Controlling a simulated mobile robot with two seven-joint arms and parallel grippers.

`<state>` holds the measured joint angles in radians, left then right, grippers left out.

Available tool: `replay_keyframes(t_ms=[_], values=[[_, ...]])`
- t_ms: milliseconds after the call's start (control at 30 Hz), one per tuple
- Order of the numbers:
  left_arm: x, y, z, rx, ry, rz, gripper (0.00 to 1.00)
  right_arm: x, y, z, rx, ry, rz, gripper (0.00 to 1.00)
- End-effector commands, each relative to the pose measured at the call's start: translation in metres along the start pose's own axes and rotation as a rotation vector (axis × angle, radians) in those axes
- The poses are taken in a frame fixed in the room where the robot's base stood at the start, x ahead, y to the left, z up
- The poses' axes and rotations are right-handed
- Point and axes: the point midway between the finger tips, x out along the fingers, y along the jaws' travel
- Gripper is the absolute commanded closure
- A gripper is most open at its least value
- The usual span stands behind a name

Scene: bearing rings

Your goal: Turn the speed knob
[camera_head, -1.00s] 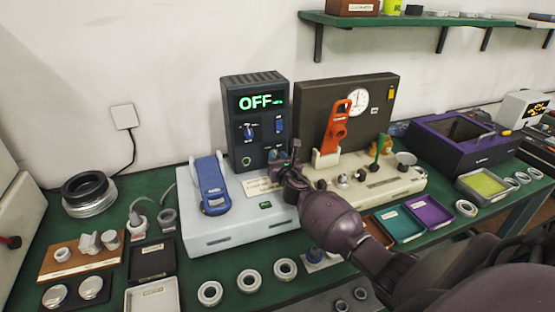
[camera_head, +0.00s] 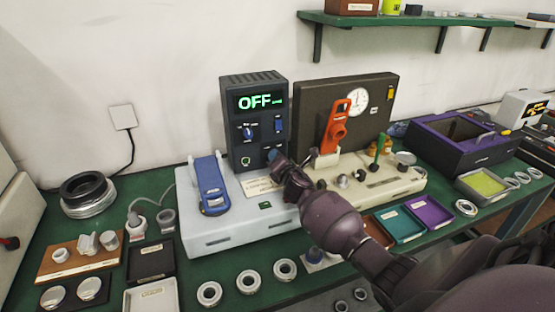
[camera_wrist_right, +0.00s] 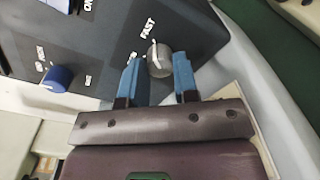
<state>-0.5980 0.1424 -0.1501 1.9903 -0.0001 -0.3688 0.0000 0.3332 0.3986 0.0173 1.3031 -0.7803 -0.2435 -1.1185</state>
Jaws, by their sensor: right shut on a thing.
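The dark control box (camera_head: 260,90) stands on the left machine, its green display reading OFF. In the right wrist view a grey round knob (camera_wrist_right: 159,60) with a white pointer line sits on the box face beside the word FAST. My right gripper (camera_head: 274,157) is at the lower right of the box face. In the wrist view its blue fingers (camera_wrist_right: 157,74) are on either side of the grey knob, shut on it. In the head view the gripper hides this knob. A blue knob (camera_head: 248,132) also shows in the wrist view (camera_wrist_right: 58,77). My left gripper is out of view.
A blue lever (camera_head: 211,185) stands on the pale machine (camera_head: 232,240), left of my arm. An orange lever (camera_head: 336,128) and a round gauge (camera_head: 357,101) are close on the right. Trays and several rings lie along the green bench front.

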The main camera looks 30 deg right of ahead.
Motion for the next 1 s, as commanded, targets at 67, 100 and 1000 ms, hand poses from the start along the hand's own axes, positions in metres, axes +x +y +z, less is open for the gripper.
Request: replay_keyframes(t_ms=[67, 100, 1000], values=[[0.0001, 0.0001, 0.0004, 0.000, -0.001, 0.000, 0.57, -0.0004, -0.0009, -0.0009, 0.022, 0.002, -0.001, 0.96], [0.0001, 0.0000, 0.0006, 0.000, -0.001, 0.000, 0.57, -0.0004, -0.0008, -0.0009, 0.032, 0.002, 0.000, 0.96], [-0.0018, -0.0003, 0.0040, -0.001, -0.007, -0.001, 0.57, -0.0001, -0.0004, -0.0003, 0.054, 0.002, 0.000, 0.46]])
